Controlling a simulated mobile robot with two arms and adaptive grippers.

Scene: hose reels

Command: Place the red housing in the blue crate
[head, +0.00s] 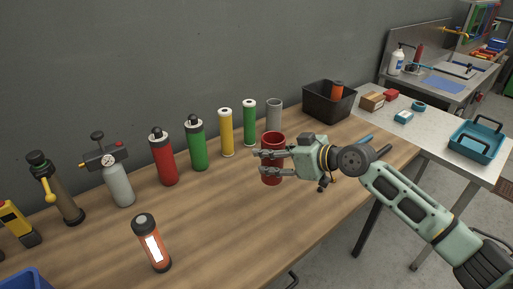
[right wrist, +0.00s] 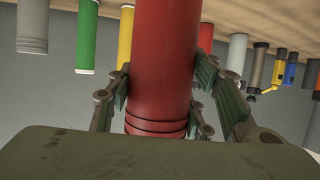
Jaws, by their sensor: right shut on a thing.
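The red housing (head: 272,174), an open-topped dark red cylinder, is upright over the middle of the wooden bench. My right gripper (head: 264,162) is shut around its side, coming from the right. In the right wrist view the housing (right wrist: 163,60) fills the middle between the fingers (right wrist: 160,95), with dark ring lines near one end. I cannot tell whether its base touches the bench. A corner of a blue crate (head: 22,278) shows at the bottom left; most of it is out of frame. My left gripper is not in view.
A row of cylinders stands along the back: red (head: 163,160), green (head: 196,145), yellow (head: 226,133) and others. A black bin (head: 328,106) is at the back right. A teal basket (head: 476,146) sits on the side table. Bench middle is clear.

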